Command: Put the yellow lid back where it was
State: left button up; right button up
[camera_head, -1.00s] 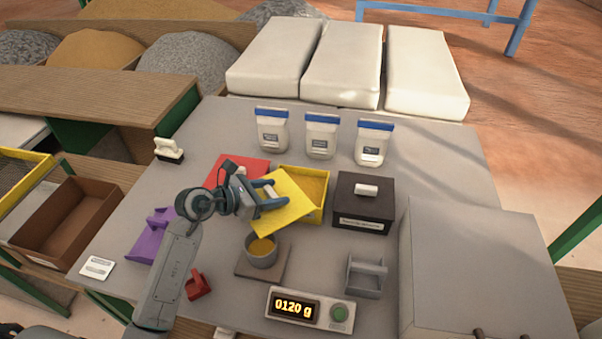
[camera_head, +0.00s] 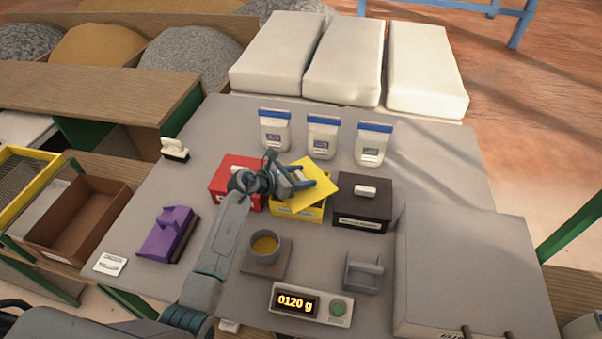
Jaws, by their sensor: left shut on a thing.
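The yellow lid (camera_head: 313,182) is a flat square plate in my left gripper (camera_head: 299,178), which is shut on it. The lid is tilted and turned askew above the yellow box (camera_head: 299,210). The box stands between a red box (camera_head: 228,181) and a dark box (camera_head: 362,208). The lid covers much of the box opening from this view. I cannot tell whether lid and rim touch. My right gripper is not in view.
A cup (camera_head: 265,245) with yellow grains stands on a small pad, behind a scale (camera_head: 310,303) reading 0120 g. Blue-lidded jars (camera_head: 322,136) stand behind the boxes. A purple block tool (camera_head: 169,234) is at left, a large grey case (camera_head: 459,265) at right.

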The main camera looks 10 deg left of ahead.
pick_arm(q)
jog(key=shift+f, duration=0.1)
jog(key=o, duration=0.6)
jog(key=shift+f, duration=0.1)
jog(key=o, duration=0.4)
jog(key=shift+o, duration=0.2)
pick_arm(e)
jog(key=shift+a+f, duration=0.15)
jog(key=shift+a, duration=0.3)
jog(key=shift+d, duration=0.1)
pick_arm(q)
jog(key=shift+s+a+r, duration=0.1)
jog(key=shift+r, duration=0.15)
jog(key=b+v, duration=0.3)
jog(key=v, duration=0.7)
jog(key=shift+s+a, duration=0.2)
jog(key=shift+a, duration=0.05)
jog(key=shift+s+a+r, duration=0.25)
jog(key=shift+s+a, duration=0.05)
jog(key=shift+s, duration=0.1)
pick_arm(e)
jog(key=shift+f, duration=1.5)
